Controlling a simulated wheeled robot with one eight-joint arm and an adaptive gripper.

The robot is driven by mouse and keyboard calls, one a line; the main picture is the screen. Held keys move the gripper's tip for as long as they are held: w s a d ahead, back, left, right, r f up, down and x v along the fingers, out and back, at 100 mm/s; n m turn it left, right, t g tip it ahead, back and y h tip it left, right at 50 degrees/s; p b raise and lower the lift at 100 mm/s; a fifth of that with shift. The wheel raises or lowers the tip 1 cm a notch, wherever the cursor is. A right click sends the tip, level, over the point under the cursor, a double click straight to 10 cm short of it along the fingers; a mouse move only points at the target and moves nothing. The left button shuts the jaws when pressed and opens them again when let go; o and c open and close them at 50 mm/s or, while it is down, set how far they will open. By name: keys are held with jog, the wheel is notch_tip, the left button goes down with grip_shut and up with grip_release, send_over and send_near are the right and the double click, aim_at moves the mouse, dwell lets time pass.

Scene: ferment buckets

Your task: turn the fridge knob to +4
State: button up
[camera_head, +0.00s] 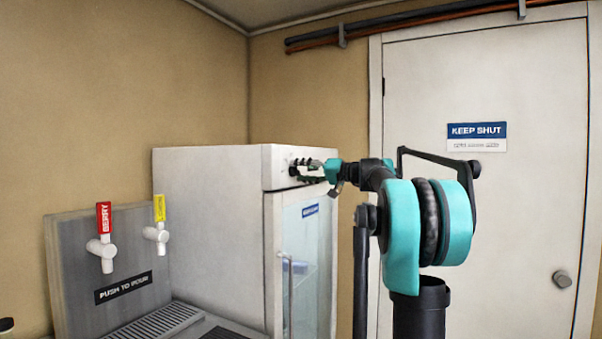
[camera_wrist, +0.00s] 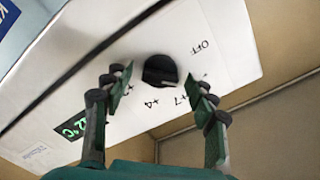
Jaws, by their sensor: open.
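The fridge (camera_head: 208,205) is a white cabinet with a glass door (camera_head: 307,262) and a control panel along its top front. In the wrist view the round black knob (camera_wrist: 160,68) sits on the white panel. Around it are printed marks: OFF, what looks like +7, and +4; its exact setting is hard to read. A green lit display (camera_wrist: 71,128) is to the lower left, partly hidden by a finger. My gripper (camera_wrist: 158,82) is open, with one finger on each side of the knob, apparently not touching it. In the head view my gripper (camera_head: 308,169) is at the panel and hides the knob.
A steel tap stand (camera_head: 75,255) with a red BERRY tap (camera_head: 104,235) and a yellow-handled tap (camera_head: 157,228) stands left of the fridge. A white door (camera_head: 520,220) marked KEEP SHUT is at right. Pipes (camera_head: 400,27) run along the upper wall.

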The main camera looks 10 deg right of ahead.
jog(key=shift+c, duration=0.3)
jog(key=c, duration=1.1)
jog(key=shift+m, duration=0.3)
jog(key=m, duration=1.7)
